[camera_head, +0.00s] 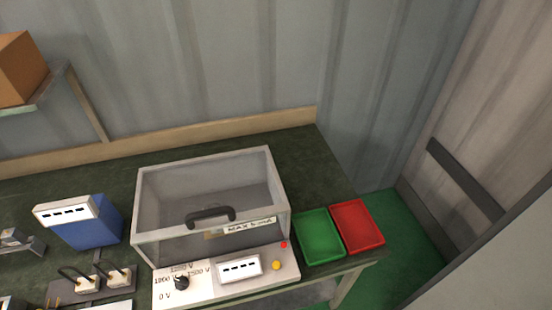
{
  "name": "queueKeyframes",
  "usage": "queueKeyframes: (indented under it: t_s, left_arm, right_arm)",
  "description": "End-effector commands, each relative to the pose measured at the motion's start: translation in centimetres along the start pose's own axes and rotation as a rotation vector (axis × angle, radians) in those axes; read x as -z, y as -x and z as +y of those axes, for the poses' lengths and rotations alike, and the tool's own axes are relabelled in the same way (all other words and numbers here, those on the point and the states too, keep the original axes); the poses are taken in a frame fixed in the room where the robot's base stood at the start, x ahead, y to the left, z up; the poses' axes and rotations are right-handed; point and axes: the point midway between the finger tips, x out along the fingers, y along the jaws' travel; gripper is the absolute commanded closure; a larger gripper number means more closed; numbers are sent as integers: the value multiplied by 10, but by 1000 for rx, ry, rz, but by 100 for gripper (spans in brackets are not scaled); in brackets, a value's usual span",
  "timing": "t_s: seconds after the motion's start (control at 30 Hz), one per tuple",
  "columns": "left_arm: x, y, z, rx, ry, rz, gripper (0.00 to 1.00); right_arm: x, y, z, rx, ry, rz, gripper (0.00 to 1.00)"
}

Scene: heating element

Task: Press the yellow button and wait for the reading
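The yellow button (276,265) is a small round knob on the right part of a pale control panel (204,290), at the front of a clear test box. A small white display (239,268) to its left shows a row of dark dashes. A small red light or button (284,244) sits just above and right of the yellow button. A black dial (181,283) with voltage labels is at the panel's left. The transparent box (212,190) has a dark handle on its front and looks empty and closed. Neither of my grippers is in view.
A green tray (319,260) and a red tray (381,243) stand right of the box at the table's edge. A blue device (98,233) with a dashed display and plugged sockets (88,285) are at left. A shelf with a cardboard box (18,68) is upper left.

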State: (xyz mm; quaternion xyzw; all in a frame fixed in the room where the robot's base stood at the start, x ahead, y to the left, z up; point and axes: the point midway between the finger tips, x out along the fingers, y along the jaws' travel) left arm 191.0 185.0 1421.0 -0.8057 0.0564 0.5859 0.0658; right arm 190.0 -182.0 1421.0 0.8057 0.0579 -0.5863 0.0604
Motion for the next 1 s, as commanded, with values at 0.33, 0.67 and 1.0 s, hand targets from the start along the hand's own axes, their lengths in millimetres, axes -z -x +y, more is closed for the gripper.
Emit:
queueKeyframes:
  t_s: [0.33, 0.67, 1.0]
  left_arm:
    - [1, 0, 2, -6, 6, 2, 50]
    - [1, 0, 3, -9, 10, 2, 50]
    - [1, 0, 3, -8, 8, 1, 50]
  right_arm:
    - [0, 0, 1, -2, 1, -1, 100]
    - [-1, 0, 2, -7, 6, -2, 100]
    - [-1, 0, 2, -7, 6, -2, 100]
